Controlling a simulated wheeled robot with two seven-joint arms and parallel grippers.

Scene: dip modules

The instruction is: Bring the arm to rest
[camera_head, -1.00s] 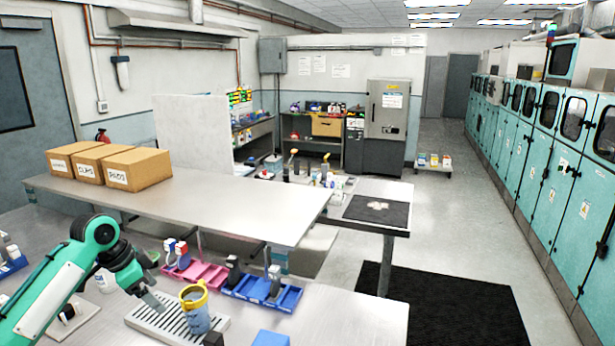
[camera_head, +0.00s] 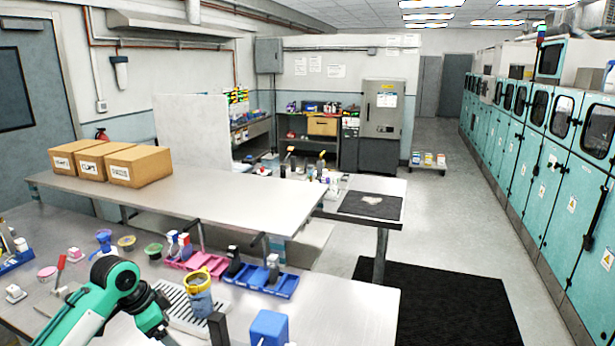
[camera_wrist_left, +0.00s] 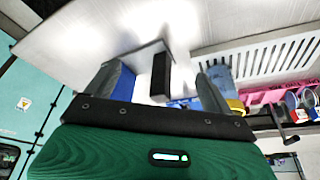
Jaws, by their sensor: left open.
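My left arm (camera_head: 105,300) comes in from the lower left in the head view. Its gripper is cut off by the bottom edge there, in front of the slotted tray. In the left wrist view my left gripper (camera_wrist_left: 162,90) has its two fingers wide apart. Nothing is seen held between them; a black block (camera_wrist_left: 160,75) shows beyond the gap. A blue cup with a yellow rim (camera_head: 199,297) stands upright on the slotted metal tray (camera_head: 175,301), apart from the gripper. My right gripper is not in view.
The black block (camera_head: 217,328) and a blue box (camera_head: 269,327) stand near the front. Pink (camera_head: 208,263) and blue (camera_head: 284,288) bins holding bottles sit behind the tray. Small bowls and tools lie at the left. The steel bench (camera_head: 345,310) is clear at the right.

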